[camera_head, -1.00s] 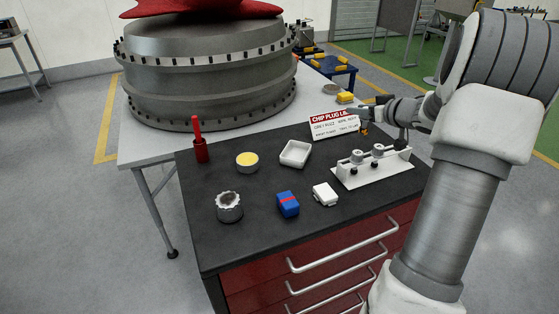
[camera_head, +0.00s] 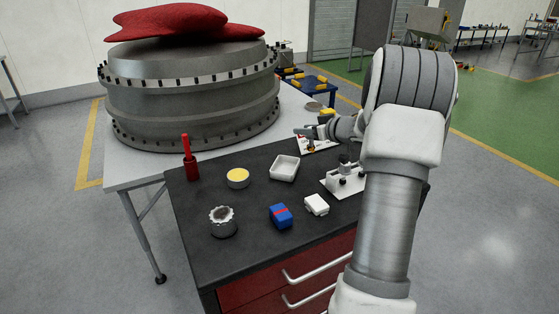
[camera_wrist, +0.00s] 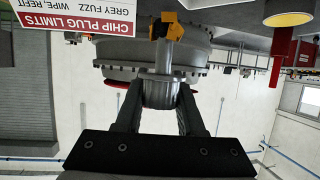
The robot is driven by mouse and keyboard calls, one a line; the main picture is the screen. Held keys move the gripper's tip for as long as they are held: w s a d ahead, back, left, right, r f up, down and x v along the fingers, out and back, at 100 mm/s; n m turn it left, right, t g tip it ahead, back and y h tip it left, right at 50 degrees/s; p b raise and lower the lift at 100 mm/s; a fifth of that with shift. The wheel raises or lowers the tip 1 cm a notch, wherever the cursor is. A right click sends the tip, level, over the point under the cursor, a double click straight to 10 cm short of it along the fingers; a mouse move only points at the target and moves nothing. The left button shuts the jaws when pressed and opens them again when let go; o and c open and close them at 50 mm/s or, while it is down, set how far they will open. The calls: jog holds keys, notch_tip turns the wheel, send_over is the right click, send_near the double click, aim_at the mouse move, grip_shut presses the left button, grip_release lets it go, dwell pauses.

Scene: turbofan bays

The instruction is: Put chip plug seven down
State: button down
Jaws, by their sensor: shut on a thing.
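My gripper (camera_wrist: 158,108) is shut on a chip plug (camera_wrist: 160,92) in the wrist view, a grey metal cylinder with a thinner stem and an orange-yellow end piece. I cannot read a number on it. In the head view my gripper (camera_head: 307,132) is raised over the back right of the dark bench top, in front of the CHIP PLUG LIMITS sign (camera_head: 325,145). A white rack (camera_head: 330,184) with small grey plugs stands nearer on the bench, apart from my gripper. My arm hides its right part.
On the bench top (camera_head: 258,202) stand a white tray (camera_head: 285,168), a yellow-topped round tin (camera_head: 238,178), a red-handled tool (camera_head: 190,165), a toothed metal ring (camera_head: 223,222), a blue box (camera_head: 281,216) and a small white box (camera_head: 317,205). The large engine casing (camera_head: 190,90) is behind.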

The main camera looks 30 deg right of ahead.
jog(key=w+a+f, duration=0.1)
jog(key=a, duration=0.1)
jog(key=w+a+f+b, duration=0.1)
jog(key=w+a+f, duration=0.2)
jog(key=a, duration=0.1)
jog(key=shift+w+f, duration=0.3)
jog(key=shift+w, duration=0.05)
jog(key=shift+f+b, duration=0.7)
jog(key=shift+f, duration=1.35)
jog(key=shift+f, duration=0.15)
jog(key=c, duration=0.5)
grip_release()
